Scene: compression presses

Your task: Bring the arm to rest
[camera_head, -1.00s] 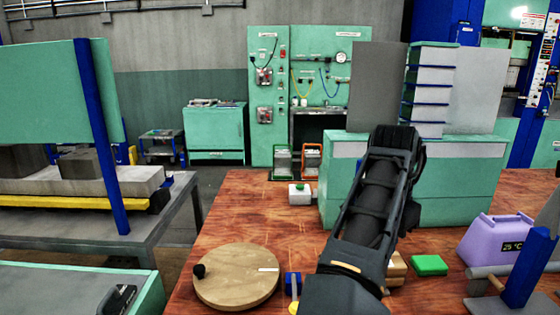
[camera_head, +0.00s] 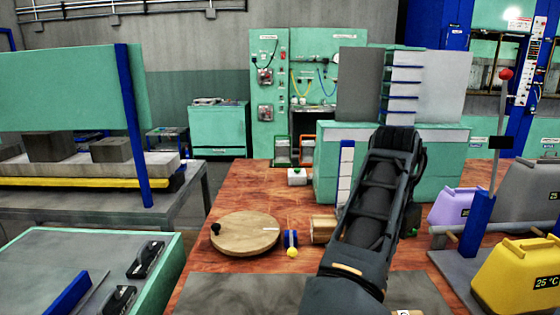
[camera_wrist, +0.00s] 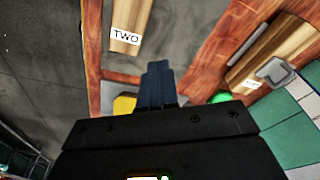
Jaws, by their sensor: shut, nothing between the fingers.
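My arm (camera_head: 368,210) rises from the lower middle of the head view, folded, its upper bend in front of the green cabinet. My gripper (camera_wrist: 158,80) shows in the wrist view with its dark fingers together and nothing between them; the arm hides it in the head view. Below the fingers are a wooden block marked TWO (camera_wrist: 128,28), a second labelled wooden block (camera_wrist: 270,52) and a green thing (camera_wrist: 221,97). I cannot tell how far below the fingers they are.
The wooden table (camera_head: 215,262) bears a round wooden board (camera_head: 245,236), a green cabinet (camera_head: 440,143) and a grey plate (camera_head: 225,290). At right stand a yellow 25 °C box (camera_head: 520,280), a purple one (camera_head: 450,207) and a red-knobbed lever (camera_head: 505,75). A grey-topped bench (camera_head: 65,270) is at left.

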